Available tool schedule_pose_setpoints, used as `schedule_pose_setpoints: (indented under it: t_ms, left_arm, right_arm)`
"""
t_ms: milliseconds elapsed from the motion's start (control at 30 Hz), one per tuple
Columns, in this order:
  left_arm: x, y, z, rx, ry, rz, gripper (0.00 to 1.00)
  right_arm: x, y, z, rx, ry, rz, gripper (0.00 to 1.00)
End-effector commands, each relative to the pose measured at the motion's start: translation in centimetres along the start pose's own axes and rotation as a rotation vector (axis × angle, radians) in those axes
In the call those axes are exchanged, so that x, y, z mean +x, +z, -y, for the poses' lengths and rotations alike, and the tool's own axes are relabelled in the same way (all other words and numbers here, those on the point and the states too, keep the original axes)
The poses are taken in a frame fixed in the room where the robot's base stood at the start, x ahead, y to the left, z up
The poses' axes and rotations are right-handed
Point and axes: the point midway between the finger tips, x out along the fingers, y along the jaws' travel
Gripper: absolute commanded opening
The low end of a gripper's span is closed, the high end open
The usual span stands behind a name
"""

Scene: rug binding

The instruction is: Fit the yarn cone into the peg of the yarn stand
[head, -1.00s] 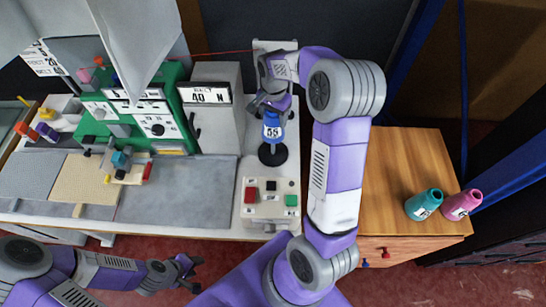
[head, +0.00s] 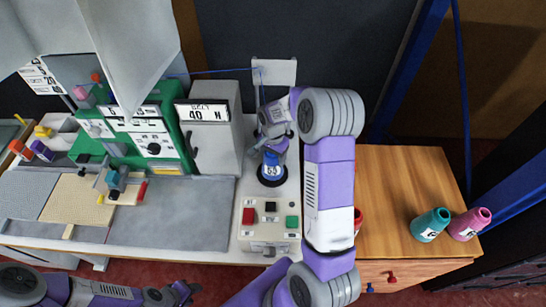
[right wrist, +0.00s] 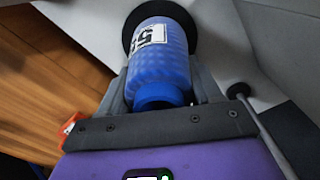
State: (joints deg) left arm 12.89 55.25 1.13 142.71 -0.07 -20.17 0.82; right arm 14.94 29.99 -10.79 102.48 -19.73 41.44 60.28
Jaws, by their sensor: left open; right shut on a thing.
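A blue yarn cone (head: 271,164) labelled 55 is in my right gripper (head: 272,142), near the back right of the white table. The right wrist view shows the cone (right wrist: 160,58) between the two fingers, its narrow end toward the camera. The cone stands over the round black base of the yarn stand (head: 272,182), roughly centred on it. In the right wrist view its wide end appears at the black disc (right wrist: 128,32). The peg is hidden, and I cannot tell whether the cone touches the base. My left gripper (head: 186,292) is open and empty at the lower edge.
A control box (head: 266,228) with red and green buttons stands in front of the stand. A grey box (head: 209,120) and green machine (head: 150,140) stand left. A red object (head: 358,220) is partly hidden by my arm.

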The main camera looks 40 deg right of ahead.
Motion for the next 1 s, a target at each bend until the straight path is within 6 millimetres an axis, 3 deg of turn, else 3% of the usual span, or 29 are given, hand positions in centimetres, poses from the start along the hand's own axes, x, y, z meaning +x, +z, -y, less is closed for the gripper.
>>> schedule_pose_setpoints:
  t_ms: [300,333,500,833,1000]
  left_arm:
    - [0.2,0.0,0.1,0.0,0.0,0.0,0.43]
    - [0.2,0.0,0.1,0.0,0.0,0.0,0.43]
    - [0.2,0.0,0.1,0.0,0.0,0.0,0.43]
    - [-0.1,0.0,0.0,0.0,0.0,0.0,0.43]
    - [-0.6,0.0,-0.2,0.0,0.0,0.0,0.43]
  right_arm:
    - [0.2,0.0,0.1,0.0,-0.002,-0.001,0.21]
    - [0.3,0.0,0.1,0.0,-0.002,0.0,0.65]
    - [0.2,0.0,0.1,0.0,-0.001,0.0,0.89]
    - [-0.2,0.0,0.0,0.0,-0.002,-0.001,0.89]
    - [-2.6,0.0,0.1,0.0,-0.005,-0.003,0.89]
